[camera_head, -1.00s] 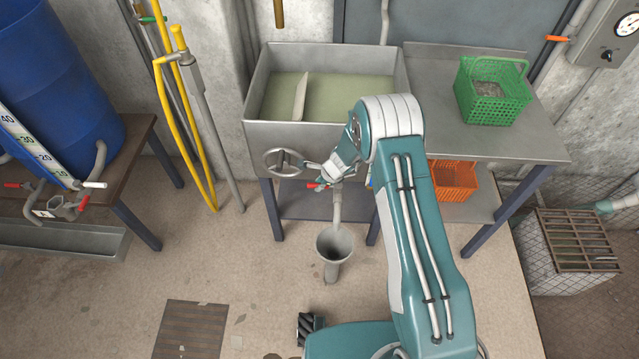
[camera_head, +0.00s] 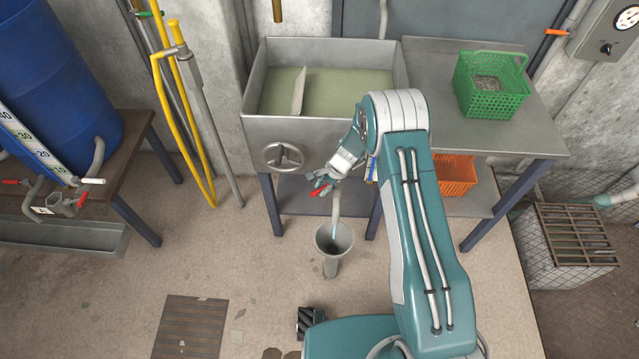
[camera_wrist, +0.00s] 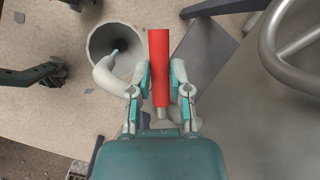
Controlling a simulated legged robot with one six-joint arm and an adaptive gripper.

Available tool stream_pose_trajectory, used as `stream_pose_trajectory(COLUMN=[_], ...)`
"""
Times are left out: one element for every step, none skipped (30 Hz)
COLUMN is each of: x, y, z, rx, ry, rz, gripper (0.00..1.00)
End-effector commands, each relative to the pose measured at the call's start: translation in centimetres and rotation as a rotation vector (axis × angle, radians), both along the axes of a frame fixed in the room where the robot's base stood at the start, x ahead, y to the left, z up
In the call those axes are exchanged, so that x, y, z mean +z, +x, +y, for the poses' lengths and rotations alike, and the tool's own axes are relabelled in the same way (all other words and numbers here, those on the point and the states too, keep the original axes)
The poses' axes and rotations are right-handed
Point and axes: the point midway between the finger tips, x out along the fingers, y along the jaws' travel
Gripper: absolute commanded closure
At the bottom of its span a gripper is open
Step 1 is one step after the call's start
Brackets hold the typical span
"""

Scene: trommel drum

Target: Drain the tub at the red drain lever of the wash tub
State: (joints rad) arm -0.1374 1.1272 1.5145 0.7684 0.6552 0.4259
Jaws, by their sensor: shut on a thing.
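The wash tub (camera_head: 325,131) is a grey metal basin with greenish water and a pale upright plate in it. Its red drain lever (camera_head: 319,190) is below the tub, by the outlet pipe. My gripper (camera_head: 324,184) is at the lever. In the wrist view, my gripper (camera_wrist: 161,82) is shut on the red lever (camera_wrist: 159,50), one finger on each side. The pale outlet spout (camera_wrist: 112,76) bends over the grey funnel (camera_wrist: 112,28), and a bluish-white stream shows at its mouth. The funnel (camera_head: 333,255) stands on the floor beneath the outlet.
A round handwheel (camera_head: 283,158) is on the tub's front, left of my gripper. A metal table (camera_head: 480,142) at right bears a green basket (camera_head: 490,85); an orange crate (camera_head: 456,176) is beneath. A floor grate (camera_head: 190,325) lies at front left. Floor left of the funnel is clear.

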Motion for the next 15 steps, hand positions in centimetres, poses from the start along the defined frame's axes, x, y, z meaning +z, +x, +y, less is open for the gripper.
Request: stream_pose_trajectory(x=[-0.1, -0.1, -0.1, -0.1, -0.1, -0.1, -0.1, -0.1, -0.1, -0.1, -0.1, -0.1, -0.1, -0.1, -0.1], y=[-0.2, -0.3, -0.5, -0.6, -0.7, -0.9, -1.0, -1.1, -1.2, -1.3, -1.4, -1.5, -1.6, -1.7, -1.8], z=[-0.3, -0.4, -0.5, -0.6, -0.8, -1.0, -1.1, -1.2, -1.4, -1.6, -1.7, -1.9, -2.1, -2.2, -2.4], rx=[0.045, 0.074, 0.112, 0.141, 0.169, 0.206, 0.235, 0.263, 0.301, 0.330, 0.358, 0.395, 0.423, 0.451, 0.487], ry=[-0.001, -0.001, -0.002, -0.001, -0.002, -0.001, -0.002, -0.002, -0.002, -0.002, -0.001, -0.002, -0.002, -0.002, -0.001], rz=[0.000, -0.001, 0.000, 0.001, -0.001, 0.000, 0.000, -0.001, 0.000, -0.001, -0.001, 0.000, -0.001, 0.000, -0.001], gripper=[1.00, 1.00, 1.00, 1.00, 1.00, 1.00, 1.00, 1.00, 1.00, 1.00, 1.00, 1.00, 1.00, 1.00, 1.00])
